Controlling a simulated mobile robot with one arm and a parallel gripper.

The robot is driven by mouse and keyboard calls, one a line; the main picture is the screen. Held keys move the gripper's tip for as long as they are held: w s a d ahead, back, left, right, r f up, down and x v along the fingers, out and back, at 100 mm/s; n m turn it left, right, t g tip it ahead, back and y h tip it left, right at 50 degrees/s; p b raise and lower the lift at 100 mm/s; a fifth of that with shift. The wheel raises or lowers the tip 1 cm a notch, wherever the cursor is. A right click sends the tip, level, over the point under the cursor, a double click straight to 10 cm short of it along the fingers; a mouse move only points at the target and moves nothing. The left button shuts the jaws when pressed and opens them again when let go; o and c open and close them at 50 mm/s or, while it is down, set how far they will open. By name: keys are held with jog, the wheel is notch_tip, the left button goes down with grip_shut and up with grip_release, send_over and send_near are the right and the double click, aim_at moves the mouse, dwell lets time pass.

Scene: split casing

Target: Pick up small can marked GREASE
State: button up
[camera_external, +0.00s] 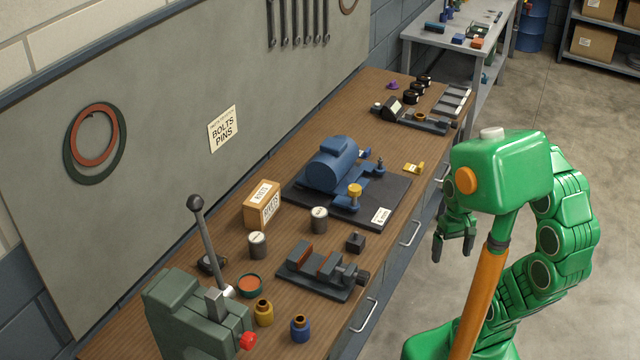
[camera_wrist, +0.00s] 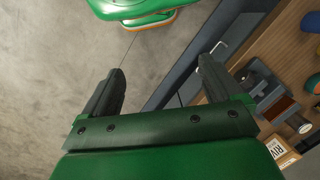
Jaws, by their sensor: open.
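Two small dark cans with pale labels stand upright on the wooden bench: one can (camera_external: 257,246) near the cardboard box, the other can (camera_external: 319,220) to its right, by the dark mat. Their lettering is too small to read, so I cannot tell which is marked GREASE. My gripper (camera_external: 454,245) hangs over the floor side of the bench, right of and well apart from both cans. In the wrist view my gripper (camera_wrist: 162,85) has its fingers apart with nothing between them. A can top (camera_wrist: 304,128) shows at the right there.
A dark vise (camera_external: 318,272) lies between the cans and the bench's front edge. A cardboard box (camera_external: 262,204), yellow jar (camera_external: 263,312), blue jar (camera_external: 300,329) and round red-filled dish (camera_external: 250,286) stand nearby. A blue machine (camera_external: 332,165) sits on the mat. Drawer handles (camera_external: 411,235) project from the front.

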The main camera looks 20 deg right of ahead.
jog(key=w+a+m+y, duration=0.2)
jog(key=w+a+y, duration=0.1)
jog(key=w+a, duration=0.55)
jog(key=w+a+f+m+g+y, duration=0.1)
jog(key=w+a+m+y, duration=0.3)
jog(key=a, duration=0.8)
jog(key=w+a+m+y, duration=0.1)
jog(key=w+a+y, duration=0.2)
jog(key=w+a, duration=0.6)
jog(key=m+t+y, duration=0.3)
jog(key=m, duration=0.8)
send_near(252, 243)
jog(key=a+f, duration=0.1)
jog(key=w+a+f, duration=0.1)
jog(key=shift+w+f, duration=0.1)
jog(key=shift+f, duration=0.2)
jog(key=shift+w+a+f, duration=0.15)
jog(key=shift+a+f, duration=0.1)
jog(key=shift+a, duration=0.05)
jog(key=shift+t, duration=0.3)
jog(key=shift+w+x, duration=0.1)
jog(key=shift+x, duration=1.65)
jog(key=shift+w+x, duration=0.15)
jog(key=shift+x, duration=1.65)
jog(key=c, duration=1.2)
jog(key=shift+c, duration=0.2)
